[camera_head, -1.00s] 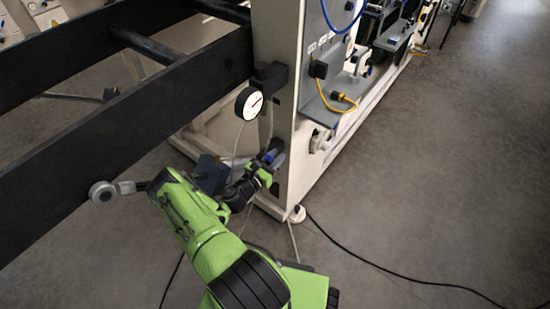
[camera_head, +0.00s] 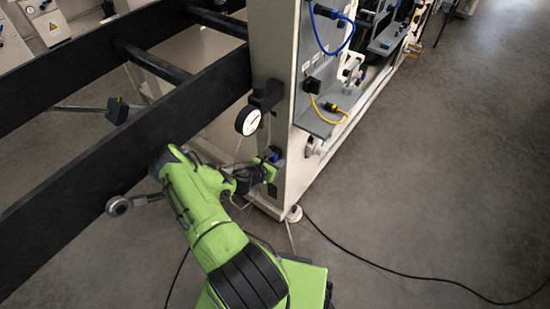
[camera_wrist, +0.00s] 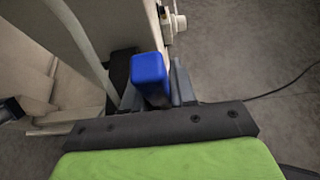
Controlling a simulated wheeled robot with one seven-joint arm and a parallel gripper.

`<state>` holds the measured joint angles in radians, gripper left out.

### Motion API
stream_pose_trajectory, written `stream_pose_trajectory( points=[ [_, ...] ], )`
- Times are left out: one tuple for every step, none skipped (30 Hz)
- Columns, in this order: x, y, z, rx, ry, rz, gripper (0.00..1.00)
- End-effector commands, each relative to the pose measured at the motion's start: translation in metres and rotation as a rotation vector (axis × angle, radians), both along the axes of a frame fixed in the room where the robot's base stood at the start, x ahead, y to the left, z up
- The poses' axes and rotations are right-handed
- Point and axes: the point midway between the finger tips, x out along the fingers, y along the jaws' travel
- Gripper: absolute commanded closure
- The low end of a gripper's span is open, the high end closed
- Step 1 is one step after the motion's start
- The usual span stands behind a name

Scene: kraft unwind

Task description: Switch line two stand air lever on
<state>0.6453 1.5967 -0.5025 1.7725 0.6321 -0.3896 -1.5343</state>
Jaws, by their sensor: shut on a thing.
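The air lever has a blue handle (camera_wrist: 150,70), seen close up in the wrist view. It stands between the dark fingers of my gripper (camera_wrist: 155,88), which is shut on it. In the head view a bit of the blue handle (camera_head: 276,154) shows at the end face of the cream machine stand, below a round white gauge (camera_head: 248,121). My gripper (camera_head: 268,170) is at that face, and its green and black parts hide most of the lever. The lever's pivot and its exact angle are hidden.
Long dark rails (camera_head: 130,150) run along the left, close to my arm. A grey panel with blue and yellow cables (camera_head: 333,112) is on the stand's right side. A black cable (camera_head: 400,277) lies on the floor at right, where there is free room.

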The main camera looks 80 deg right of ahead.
Motion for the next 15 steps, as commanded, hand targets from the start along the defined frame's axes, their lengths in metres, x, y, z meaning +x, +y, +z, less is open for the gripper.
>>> stream_pose_trajectory(
  points=[
    [0.0004, -0.0011, 0.0032, 0.014, -0.008, 0.000, 1.00],
    [0.0003, -0.0014, 0.0026, 0.022, -0.012, 0.000, 1.00],
    [0.0000, -0.0019, 0.0021, 0.031, -0.016, 0.000, 1.00],
    [-0.0003, -0.0021, 0.0016, 0.038, -0.019, 0.000, 1.00],
    [-0.0003, -0.0023, 0.0011, 0.044, -0.020, 0.000, 1.00],
    [-0.0005, -0.0027, 0.0008, 0.048, -0.022, 0.000, 1.00],
    [-0.0006, -0.0028, 0.0005, 0.051, -0.023, 0.000, 1.00],
    [-0.0006, -0.0029, 0.0001, 0.054, -0.025, 0.000, 1.00],
    [-0.0005, -0.0029, -0.0002, 0.056, -0.026, 0.000, 1.00],
    [-0.0005, -0.0030, -0.0005, 0.057, -0.026, 0.000, 1.00],
    [-0.0005, -0.0030, -0.0007, 0.058, -0.027, 0.000, 1.00],
    [-0.0004, -0.0031, -0.0010, 0.058, -0.027, 0.000, 1.00],
    [-0.0005, -0.0031, -0.0010, 0.058, -0.027, 0.000, 1.00],
    [-0.0005, -0.0031, -0.0011, 0.058, -0.027, 0.000, 1.00],
    [-0.0005, -0.0032, -0.0010, 0.058, -0.027, 0.000, 1.00]
  ],
)
